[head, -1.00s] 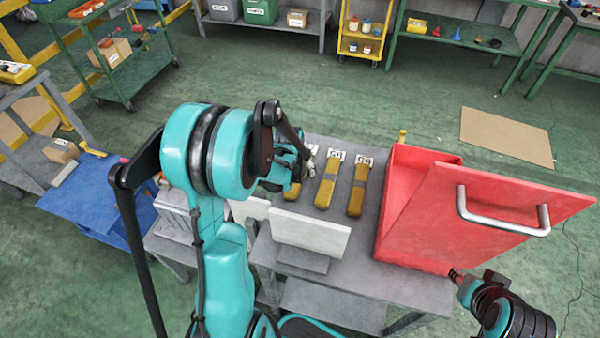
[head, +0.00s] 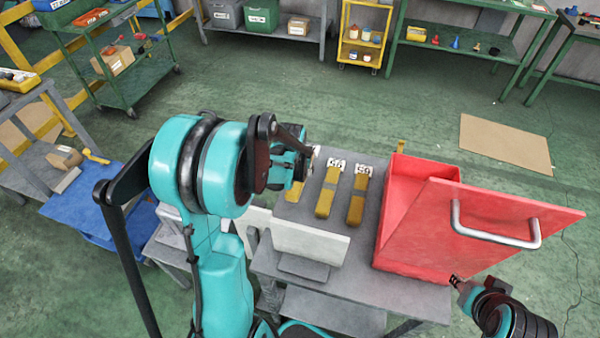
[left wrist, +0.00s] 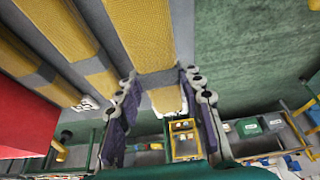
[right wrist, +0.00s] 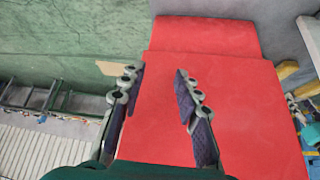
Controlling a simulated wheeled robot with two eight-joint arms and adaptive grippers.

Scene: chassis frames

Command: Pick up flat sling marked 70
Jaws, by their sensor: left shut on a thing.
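Several yellow flat slings with grey bands and white tags are at the grey table. The middle sling (head: 326,198) and right sling (head: 357,204) lie on it; their tags (head: 337,163) are too small to read surely. My left gripper (head: 303,165) is shut on the leftmost sling (head: 294,190), mostly hidden behind the gripper in the head view. In the left wrist view this held sling (left wrist: 145,35) runs between my left fingers (left wrist: 158,80). I cannot read its tag. My right gripper (head: 456,281) is open and empty; the right wrist view shows its fingers apart (right wrist: 156,78).
A red box (head: 408,180) with a raised, handled panel (head: 500,222) stands right of the slings. A white plate (head: 310,242) stands upright at the near side of the grey table (head: 400,285). A blue table (head: 85,205) is at left. Open green floor lies beyond.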

